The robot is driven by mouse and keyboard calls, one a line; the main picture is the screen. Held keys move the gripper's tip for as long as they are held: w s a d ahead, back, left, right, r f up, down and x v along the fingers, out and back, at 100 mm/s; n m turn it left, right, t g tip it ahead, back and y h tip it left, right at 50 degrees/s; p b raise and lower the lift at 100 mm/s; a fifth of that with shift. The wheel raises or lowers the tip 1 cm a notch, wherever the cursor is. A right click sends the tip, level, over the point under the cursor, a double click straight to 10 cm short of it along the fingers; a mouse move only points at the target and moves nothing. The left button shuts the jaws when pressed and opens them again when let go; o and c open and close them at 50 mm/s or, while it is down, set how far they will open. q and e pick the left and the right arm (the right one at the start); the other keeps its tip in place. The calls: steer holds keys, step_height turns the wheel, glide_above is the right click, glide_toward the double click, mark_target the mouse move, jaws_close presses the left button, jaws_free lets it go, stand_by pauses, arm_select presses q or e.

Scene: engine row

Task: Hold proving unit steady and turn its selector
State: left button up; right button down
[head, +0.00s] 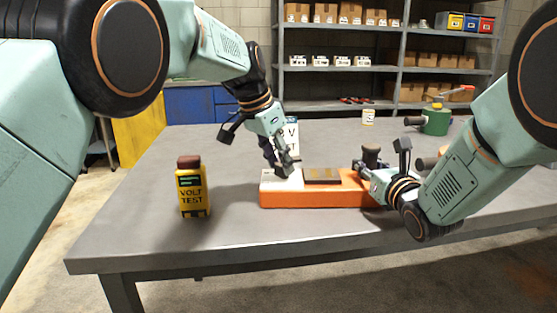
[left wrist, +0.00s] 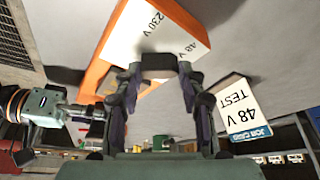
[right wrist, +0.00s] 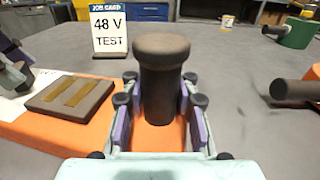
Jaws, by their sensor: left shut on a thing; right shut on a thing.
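The proving unit (head: 318,198) is a long orange block lying on the table. Its white label panel at the left end reads 230 V and 48 V in the left wrist view (left wrist: 150,32). My left gripper (head: 287,168) is shut on the dark selector (left wrist: 158,62) at that panel, near the 48 V mark; the fingers hide much of it and its exact pointing cannot be told. My right gripper (right wrist: 160,105) is shut around the upright dark post (right wrist: 162,70) at the unit's right end. A brown pad (head: 322,175) with two strips sits between them.
A job card (right wrist: 109,32) reading 48 V TEST stands behind the unit. A yellow volt tester (head: 192,190) stands upright at the left. A green can (head: 435,121) and a small tin (head: 368,117) are further back.

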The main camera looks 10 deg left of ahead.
arm_select(q)
steer(key=shift+c, duration=1)
steer(key=shift+w+m+g+h, duration=0.15)
steer(key=shift+m+g+h, duration=0.35)
steer(key=shift+m, duration=1.2)
steer(key=o, duration=1.2)
steer(key=shift+r, duration=0.1)
steer(key=v, duration=1.2)
